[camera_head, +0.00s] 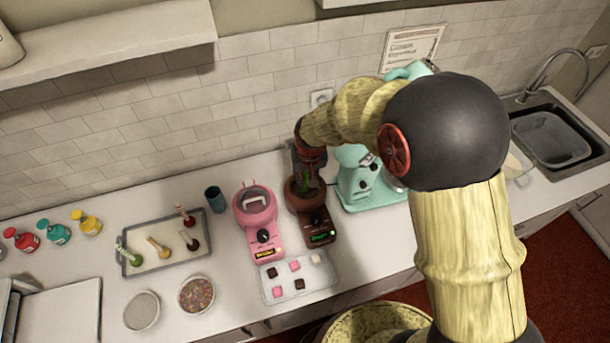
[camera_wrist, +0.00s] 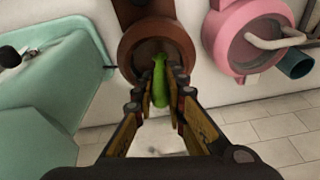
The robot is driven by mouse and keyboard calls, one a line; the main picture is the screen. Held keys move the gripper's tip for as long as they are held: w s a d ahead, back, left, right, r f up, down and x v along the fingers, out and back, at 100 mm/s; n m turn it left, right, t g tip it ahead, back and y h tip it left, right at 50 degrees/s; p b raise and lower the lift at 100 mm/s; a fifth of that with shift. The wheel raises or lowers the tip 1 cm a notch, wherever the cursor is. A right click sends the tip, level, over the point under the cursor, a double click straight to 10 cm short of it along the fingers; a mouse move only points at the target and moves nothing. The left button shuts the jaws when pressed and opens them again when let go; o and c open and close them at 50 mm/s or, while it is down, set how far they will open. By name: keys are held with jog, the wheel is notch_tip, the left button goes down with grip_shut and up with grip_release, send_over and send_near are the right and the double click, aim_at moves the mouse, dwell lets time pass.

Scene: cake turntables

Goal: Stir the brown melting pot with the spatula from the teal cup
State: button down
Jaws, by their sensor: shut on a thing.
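The brown melting pot (camera_head: 318,229) stands on the counter between the pink melting pot and the mint mixer. It also shows at the top of the wrist view (camera_wrist: 131,48). My gripper (camera_head: 306,172) is over its bowl, partly hidden behind my wrist in the head view. In the wrist view my gripper (camera_wrist: 162,88) is shut on the green spatula (camera_wrist: 160,75), whose far end reaches into the brown bowl. How deep it sits is hidden. The teal cup (camera_head: 215,202) stands left of the pink pot, and I see no spatula in it.
The pink melting pot (camera_head: 265,238) is close on the left and the mint mixer (camera_head: 357,190) close on the right. A tray of cubes (camera_head: 318,282) lies in front. A grey tray (camera_head: 160,268) with several coated treats and two bowls are further left.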

jog(key=shift+w+d+f, duration=0.1)
jog(key=shift+w+d, duration=0.15)
jog(key=shift+d, duration=0.1)
jog(key=shift+w+p+v, duration=0.2)
jog(key=shift+p+v, duration=0.3)
jog(key=shift+v, duration=0.4)
jog(key=shift+w+p+v, duration=0.15)
jog(key=shift+p+v, duration=0.3)
jog(key=shift+v, duration=0.4)
jog(key=shift+w+p+v, duration=0.2)
jog(key=shift+p+v, duration=0.3)
jog(key=shift+v, duration=0.4)
jog(key=shift+a, duration=0.15)
jog(key=shift+w+p+v, duration=0.2)
jog(key=shift+p+v, duration=0.35)
jog(key=shift+v, duration=0.5)
jog(key=shift+w+p+v, duration=0.25)
jog(key=shift+p+v, duration=0.3)
jog(key=shift+v, duration=0.5)
jog(key=shift+a, duration=0.1)
